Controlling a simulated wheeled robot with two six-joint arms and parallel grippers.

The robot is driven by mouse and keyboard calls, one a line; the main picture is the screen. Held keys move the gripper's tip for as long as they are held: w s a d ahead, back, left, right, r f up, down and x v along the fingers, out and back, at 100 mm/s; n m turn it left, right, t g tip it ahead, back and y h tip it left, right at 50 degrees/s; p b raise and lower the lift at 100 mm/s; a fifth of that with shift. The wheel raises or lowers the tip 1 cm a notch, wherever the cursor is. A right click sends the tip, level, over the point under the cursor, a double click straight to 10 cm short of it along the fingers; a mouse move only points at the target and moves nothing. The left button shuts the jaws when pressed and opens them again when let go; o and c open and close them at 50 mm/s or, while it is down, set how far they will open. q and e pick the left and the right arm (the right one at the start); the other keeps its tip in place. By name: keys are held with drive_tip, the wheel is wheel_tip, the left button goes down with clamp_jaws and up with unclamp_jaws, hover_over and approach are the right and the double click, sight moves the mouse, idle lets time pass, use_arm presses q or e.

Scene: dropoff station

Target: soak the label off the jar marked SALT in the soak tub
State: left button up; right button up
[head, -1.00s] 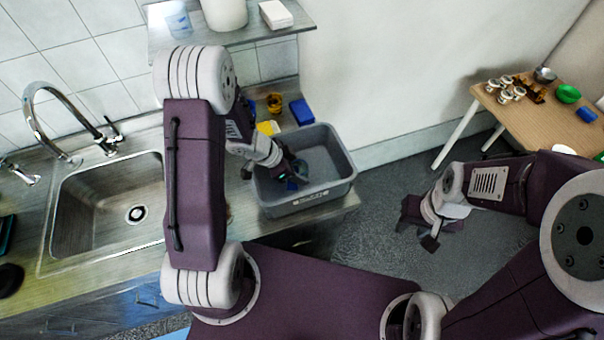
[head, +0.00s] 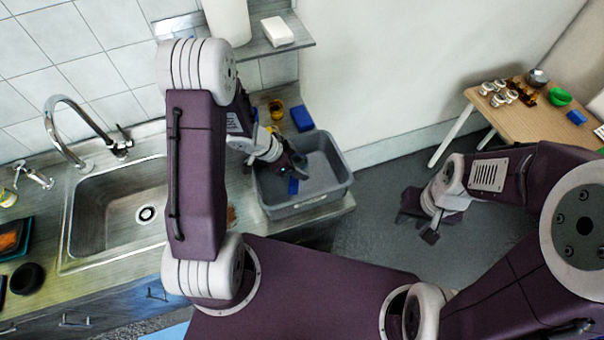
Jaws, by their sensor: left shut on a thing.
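The soak tub (head: 318,203) is a grey open basin on the counter's right end. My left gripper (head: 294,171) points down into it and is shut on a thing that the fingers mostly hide. A small blue patch (head: 293,186) shows just below the fingers; I cannot tell whether it belongs to the held thing. No SALT marking can be read, so I cannot tell if the jar is in the gripper. My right gripper (head: 431,236) hangs over the floor, away from everything; its opening is too small to judge.
A sink (head: 118,214) with a tap lies left of the tub. A yellow-brown jar (head: 276,109) and a blue block (head: 302,118) stand behind the tub, under a shelf (head: 272,46). A wooden table (head: 540,118) at the right holds several small jars and a green bowl (head: 560,96).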

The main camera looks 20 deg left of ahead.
use_arm(q)
wheel_tip(320, 180, up, 8)
drive_tip(key=p, duration=0.8)
drive_tip(key=shift+r+p, duration=0.15)
drive_tip(key=shift+p, duration=0.15)
idle(1.7)
wheel_tip(320, 180, up, 4)
drive_tip(key=p, duration=0.4)
idle(0.6)
